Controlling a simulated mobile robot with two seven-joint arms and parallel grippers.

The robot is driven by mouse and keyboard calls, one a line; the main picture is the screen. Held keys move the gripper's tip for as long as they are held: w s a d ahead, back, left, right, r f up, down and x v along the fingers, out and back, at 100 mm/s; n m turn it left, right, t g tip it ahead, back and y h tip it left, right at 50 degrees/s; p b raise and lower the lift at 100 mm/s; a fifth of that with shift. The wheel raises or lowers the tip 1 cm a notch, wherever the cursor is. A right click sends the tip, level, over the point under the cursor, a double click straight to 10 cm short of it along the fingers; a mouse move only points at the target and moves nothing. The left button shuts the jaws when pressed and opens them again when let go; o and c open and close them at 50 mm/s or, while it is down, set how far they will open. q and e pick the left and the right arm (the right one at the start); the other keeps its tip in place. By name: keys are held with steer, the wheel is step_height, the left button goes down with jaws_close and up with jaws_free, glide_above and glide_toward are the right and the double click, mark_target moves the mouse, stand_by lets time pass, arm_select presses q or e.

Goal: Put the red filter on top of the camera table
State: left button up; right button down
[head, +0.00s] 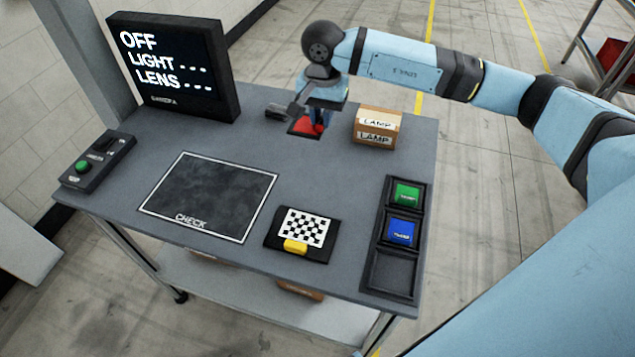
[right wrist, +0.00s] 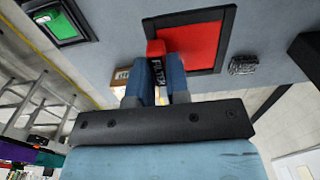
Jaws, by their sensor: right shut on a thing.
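The red filter (head: 303,128) is a red square in a black frame at the far side of the camera table (head: 330,190). In the right wrist view the filter (right wrist: 205,46) shows large, with a red grip tab carrying dark lettering. My right gripper (head: 319,118) is shut on that tab; its blue fingers (right wrist: 168,82) close around it from both sides. In the head view the gripper hides part of the filter. I cannot tell whether the filter touches the tabletop. My left gripper is not in view.
A LAMP box (head: 376,127) stands just right of the filter, and a small dark object (head: 278,112) lies left. A rack (head: 378,275) holds green (head: 407,194) and blue (head: 402,232) filters, with one empty slot. The CHECK square (head: 209,196) is bare. A monitor (head: 172,65) stands behind.

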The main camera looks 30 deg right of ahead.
steer(key=p, duration=0.2)
glide_above(321, 176)
step_height(321, 176, down, 12)
steer(key=shift+s+f, duration=0.1)
steer(key=shift+f, duration=0.15)
step_height(321, 176, down, 3)
steer(key=shift+f, duration=0.35)
steer(key=shift+f, duration=0.1)
steer(key=c, duration=1.1)
jaws_free()
